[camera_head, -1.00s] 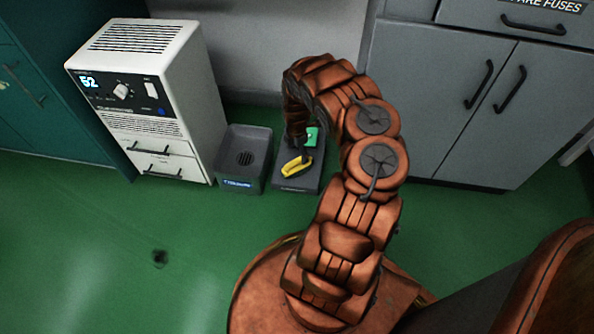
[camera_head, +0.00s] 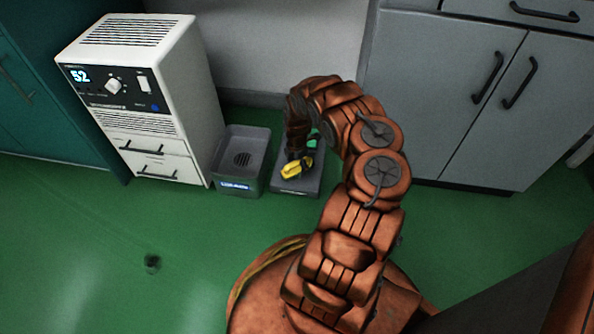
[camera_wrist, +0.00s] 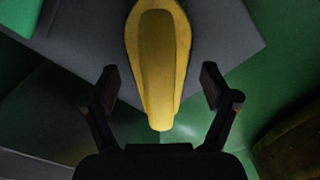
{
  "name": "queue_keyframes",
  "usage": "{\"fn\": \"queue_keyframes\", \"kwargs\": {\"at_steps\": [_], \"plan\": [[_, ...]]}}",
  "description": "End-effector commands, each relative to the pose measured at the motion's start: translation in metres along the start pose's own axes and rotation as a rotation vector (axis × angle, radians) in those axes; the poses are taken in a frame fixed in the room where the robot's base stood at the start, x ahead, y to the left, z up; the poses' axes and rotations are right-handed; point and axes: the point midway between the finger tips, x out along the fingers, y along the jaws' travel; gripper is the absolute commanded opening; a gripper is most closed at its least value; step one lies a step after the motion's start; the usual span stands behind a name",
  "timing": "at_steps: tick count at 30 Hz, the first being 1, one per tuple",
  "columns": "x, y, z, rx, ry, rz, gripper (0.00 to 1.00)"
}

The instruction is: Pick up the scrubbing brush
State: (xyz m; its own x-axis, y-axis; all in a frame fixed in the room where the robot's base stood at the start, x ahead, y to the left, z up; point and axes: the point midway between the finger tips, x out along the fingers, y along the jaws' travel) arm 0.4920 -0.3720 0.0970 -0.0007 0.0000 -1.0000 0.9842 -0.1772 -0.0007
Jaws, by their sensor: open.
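The scrubbing brush appears to be the yellow, long-bodied thing (camera_head: 297,167) lying on a dark grey tray (camera_head: 293,187) on the green floor. In the wrist view the yellow brush (camera_wrist: 158,60) points its narrow end down between my fingers; its bristles do not show. My gripper (camera_wrist: 158,90) is open, with one dark finger on each side of the brush and a gap on both sides. In the head view my gripper (camera_head: 298,158) is over the brush and hides part of it.
A green item (camera_head: 313,142) sits behind the brush on the same tray. A grey bin (camera_head: 238,188) with a blue label stands just left. A white cabinet (camera_head: 180,90) with a display reading 52 is farther left. Grey cupboards (camera_head: 440,90) stand right. Open floor lies in front.

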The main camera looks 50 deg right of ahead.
Motion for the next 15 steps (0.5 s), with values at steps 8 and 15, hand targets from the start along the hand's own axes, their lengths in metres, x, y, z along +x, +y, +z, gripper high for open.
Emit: {"fn": "queue_keyframes", "kwargs": {"at_steps": [8, 15], "plan": [[0.0112, 0.0003, 0.0001, 0.000, 0.000, 0.001, 0.86], [0.0111, 0.0002, -0.0001, 0.000, 0.000, 0.000, 0.70]]}}
